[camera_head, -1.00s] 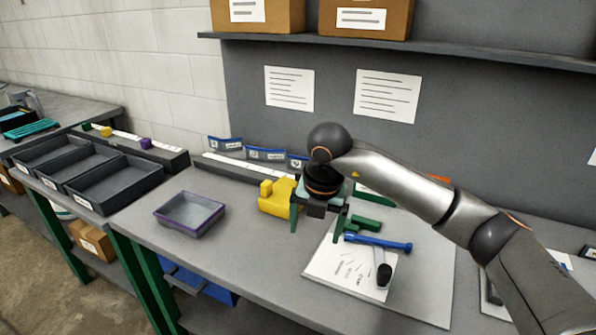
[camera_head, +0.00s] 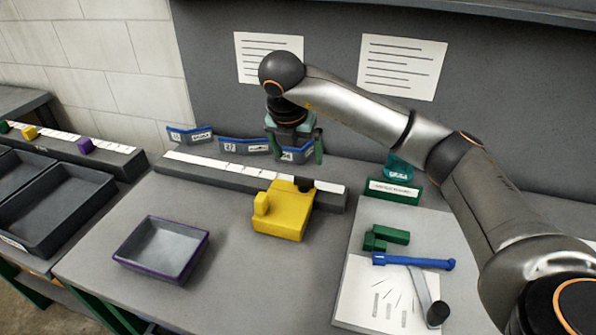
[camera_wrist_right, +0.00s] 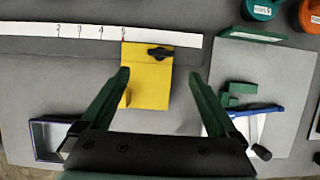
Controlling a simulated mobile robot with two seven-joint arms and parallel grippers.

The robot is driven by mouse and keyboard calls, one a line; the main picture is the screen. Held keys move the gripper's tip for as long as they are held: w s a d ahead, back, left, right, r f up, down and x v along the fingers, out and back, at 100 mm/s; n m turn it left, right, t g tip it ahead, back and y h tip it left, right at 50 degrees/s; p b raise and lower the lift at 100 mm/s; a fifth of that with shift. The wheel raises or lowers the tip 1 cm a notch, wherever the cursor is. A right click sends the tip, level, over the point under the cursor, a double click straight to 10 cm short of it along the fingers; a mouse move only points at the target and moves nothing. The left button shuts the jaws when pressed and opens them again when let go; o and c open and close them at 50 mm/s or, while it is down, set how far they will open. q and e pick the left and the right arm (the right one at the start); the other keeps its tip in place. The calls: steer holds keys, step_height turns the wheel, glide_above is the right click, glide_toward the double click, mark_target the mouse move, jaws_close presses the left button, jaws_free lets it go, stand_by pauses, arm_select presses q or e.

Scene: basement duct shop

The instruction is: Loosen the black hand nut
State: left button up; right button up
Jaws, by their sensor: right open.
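A yellow block (camera_head: 281,215) sits on the grey bench, with a small raised yellow part on its left. The black hand nut (camera_head: 304,184) is at the block's back right corner; in the right wrist view the nut (camera_wrist_right: 160,52) looks like a dark winged knob at the block's top edge. My right gripper (camera_head: 294,150) is open and empty, in the air above and apart from the block. In the right wrist view its green fingers (camera_wrist_right: 160,74) spread to either side of the yellow block, with nothing between the tips. My left gripper is not in view.
A purple-rimmed tray (camera_head: 163,247) stands front left. Green pieces (camera_head: 385,237), a blue-handled tool (camera_head: 413,261) and a black-ended tool (camera_head: 437,312) lie right. Bench between tray and block is clear.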

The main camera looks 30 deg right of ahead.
mark_target(303, 179)
steer(key=p+x, duration=0.1)
steer(key=x, duration=1)
steer(key=shift+c, duration=0.2)
steer(key=c, duration=1.3)
